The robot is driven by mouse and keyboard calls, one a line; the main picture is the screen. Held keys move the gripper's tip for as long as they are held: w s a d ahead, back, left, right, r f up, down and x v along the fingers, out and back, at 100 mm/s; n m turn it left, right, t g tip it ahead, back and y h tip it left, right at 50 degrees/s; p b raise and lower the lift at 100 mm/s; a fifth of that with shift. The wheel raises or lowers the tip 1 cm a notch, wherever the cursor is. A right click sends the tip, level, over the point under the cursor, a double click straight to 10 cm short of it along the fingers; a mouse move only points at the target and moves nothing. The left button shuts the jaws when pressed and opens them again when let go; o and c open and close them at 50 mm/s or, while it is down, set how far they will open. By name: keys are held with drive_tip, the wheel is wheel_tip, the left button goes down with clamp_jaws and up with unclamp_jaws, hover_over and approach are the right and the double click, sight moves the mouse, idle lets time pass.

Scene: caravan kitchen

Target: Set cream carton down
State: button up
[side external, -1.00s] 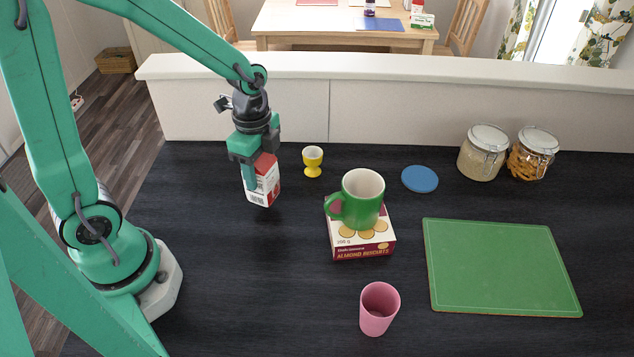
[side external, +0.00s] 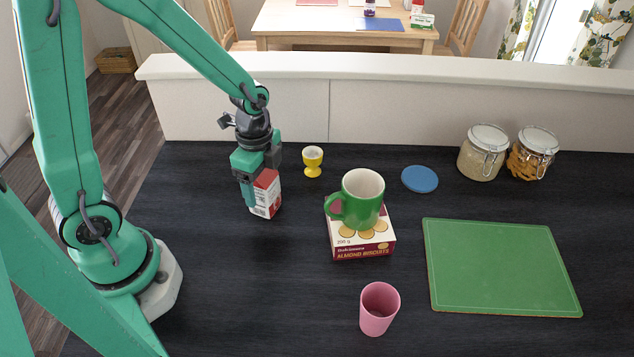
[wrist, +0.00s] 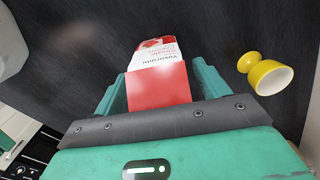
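The cream carton (side external: 266,194), red and white with printed lettering, is at the left of the dark counter in the side view. It also shows in the wrist view (wrist: 158,88), between the two fingers. My gripper (side external: 260,184) points down over it from above, with its fingers against the carton's sides, shut on it. The carton is close to upright. Its base is at or very near the counter; I cannot tell whether it touches. The far finger is partly hidden in the side view.
A yellow egg cup (side external: 312,162) stands close to the right of the carton. A green mug (side external: 360,200) sits on an almond biscuits box (side external: 362,246). A pink cup (side external: 379,309), green board (side external: 500,268), blue disc (side external: 420,179) and two jars (side external: 481,155) lie further right. Counter in front of the carton is clear.

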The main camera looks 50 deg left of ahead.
drive_tip(key=shift+r, duration=0.2)
drive_tip(key=shift+r, duration=6)
drive_tip(key=shift+s+r+n, duration=0.3)
drive_tip(key=shift+r+n, duration=0.1)
drive_tip(key=shift+n, duration=0.2)
drive_tip(key=s+r+n+t, duration=0.5)
drive_tip(key=s+r+n, duration=0.1)
drive_tip(key=n, duration=0.6)
drive_tip(key=shift+s+a+r+t, duration=0.15)
drive_tip(key=shift+s+a+t, duration=0.15)
drive_tip(key=shift+s, duration=0.45)
